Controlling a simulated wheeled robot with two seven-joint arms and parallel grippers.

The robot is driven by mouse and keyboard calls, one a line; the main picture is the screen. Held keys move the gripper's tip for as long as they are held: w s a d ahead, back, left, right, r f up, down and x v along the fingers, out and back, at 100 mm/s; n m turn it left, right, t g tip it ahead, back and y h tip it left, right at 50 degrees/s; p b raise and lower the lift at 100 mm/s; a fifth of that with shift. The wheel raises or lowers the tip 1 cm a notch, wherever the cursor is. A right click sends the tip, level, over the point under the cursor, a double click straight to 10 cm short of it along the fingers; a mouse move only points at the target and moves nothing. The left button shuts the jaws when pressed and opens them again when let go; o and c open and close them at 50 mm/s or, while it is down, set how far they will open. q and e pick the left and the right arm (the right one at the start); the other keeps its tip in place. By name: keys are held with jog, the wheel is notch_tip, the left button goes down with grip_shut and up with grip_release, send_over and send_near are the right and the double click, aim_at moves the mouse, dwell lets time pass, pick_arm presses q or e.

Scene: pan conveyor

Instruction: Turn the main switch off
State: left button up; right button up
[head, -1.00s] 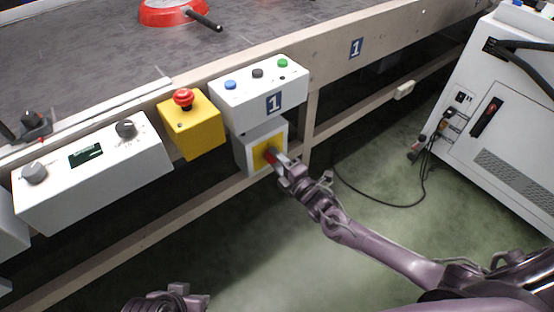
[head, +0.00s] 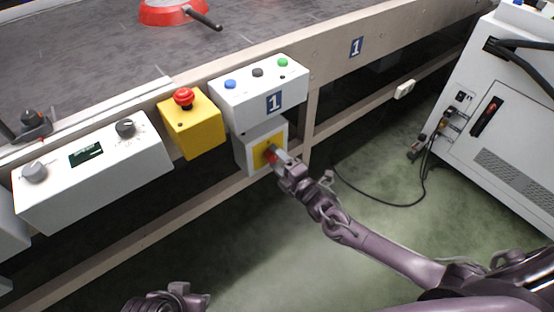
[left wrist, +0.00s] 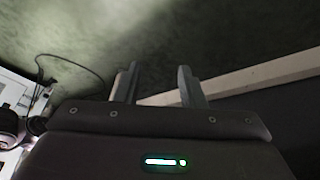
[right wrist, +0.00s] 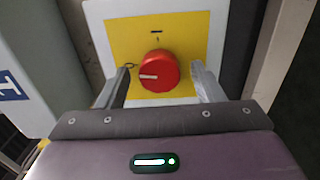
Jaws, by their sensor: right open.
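The main switch is a red rotary knob (right wrist: 158,71) on a yellow plate (right wrist: 190,40) in the right wrist view. A white line on the knob lies nearly level, toward the left, and a short dark mark is on the plate above it. In the head view the switch box (head: 247,156) is grey-white, below the button box marked 1. My right gripper (right wrist: 161,84) is open, with one finger on each side of the knob; I cannot tell whether they touch it. My left gripper (left wrist: 157,85) is open and empty over the floor; only part of it (head: 185,296) shows in the head view.
A yellow box with a red emergency button (head: 183,97), a white button box (head: 259,92) and a control panel (head: 92,167) line the conveyor's edge. A white cabinet (head: 500,110) with cables stands at right. The green floor (head: 300,240) between is mostly clear.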

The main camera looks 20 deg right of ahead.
pick_arm(q)
jog(key=shift+s+a+r+g+y+p, duration=0.15)
jog(key=shift+a+g+y+p, duration=0.15)
jog(key=shift+a, duration=0.3)
jog(key=shift+s+a+r+g+y+p, duration=0.1)
jog(key=shift+a+g+y+p, duration=0.1)
jog(key=shift+a+g+p, duration=0.25)
pick_arm(e)
jog(key=v, duration=0.7)
jog(key=shift+s, duration=0.3)
jog(key=shift+d, duration=0.1)
